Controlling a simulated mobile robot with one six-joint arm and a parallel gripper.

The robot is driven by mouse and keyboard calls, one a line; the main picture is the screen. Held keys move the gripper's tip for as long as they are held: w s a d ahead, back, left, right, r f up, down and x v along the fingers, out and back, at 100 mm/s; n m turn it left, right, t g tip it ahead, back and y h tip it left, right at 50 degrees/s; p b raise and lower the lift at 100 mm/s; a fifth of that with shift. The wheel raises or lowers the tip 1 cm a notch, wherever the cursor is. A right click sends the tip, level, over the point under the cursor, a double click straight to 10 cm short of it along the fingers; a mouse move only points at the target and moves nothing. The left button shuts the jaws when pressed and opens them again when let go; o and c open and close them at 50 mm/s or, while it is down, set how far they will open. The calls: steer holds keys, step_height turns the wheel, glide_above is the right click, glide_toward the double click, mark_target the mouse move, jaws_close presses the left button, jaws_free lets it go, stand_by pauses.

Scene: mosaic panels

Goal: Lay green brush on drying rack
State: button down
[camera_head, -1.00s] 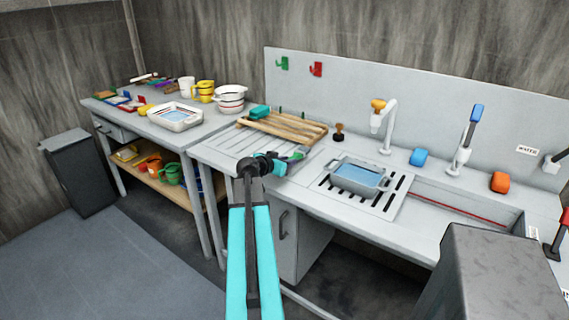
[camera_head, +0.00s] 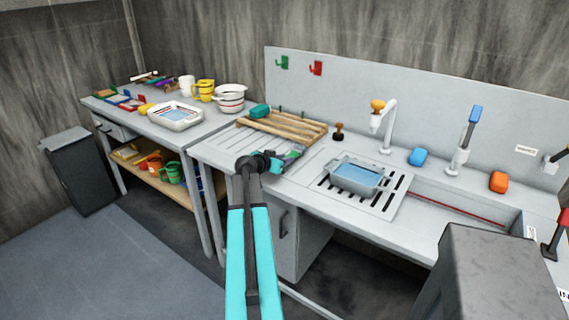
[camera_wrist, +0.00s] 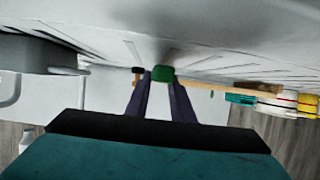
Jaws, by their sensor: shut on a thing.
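My gripper (camera_head: 287,157) is over the ribbed drainboard, just in front of the drying rack (camera_head: 285,128), a slatted wooden rack. In the wrist view, my gripper (camera_wrist: 160,77) is shut on the green brush (camera_wrist: 163,73), whose green end shows at the fingertips. The rest of the brush is hidden or too small to make out. The rack shows edge-on in the wrist view (camera_wrist: 225,87) as a wooden strip beyond the fingers. A teal block (camera_head: 260,111) lies at the rack's left rear.
A grey basin of water (camera_head: 358,176) stands on the slotted grate to the right. A dark stopper-like item (camera_head: 338,132) stands right of the rack. Stacked bowls (camera_head: 230,98) and a white tray (camera_head: 175,116) are on the left table. The drainboard's left part is clear.

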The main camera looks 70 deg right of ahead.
steer(key=shift+f, duration=1.1)
steer(key=shift+f+b, duration=0.2)
steer(key=shift+b, duration=0.45)
steer(key=c, duration=1.5)
jaws_free()
steer(key=shift+c, duration=0.2)
steer(key=shift+r+p, duration=0.15)
steer(key=shift+p, duration=1.05)
steer(key=shift+f+b+v, duration=0.2)
steer(key=shift+b+v, duration=0.55)
steer(key=shift+v, duration=0.45)
steer(key=b+v, duration=0.3)
steer(key=v, duration=0.8)
steer(key=shift+a, duration=0.35)
steer(key=shift+w+f, duration=0.1)
steer(key=shift+f, duration=0.1)
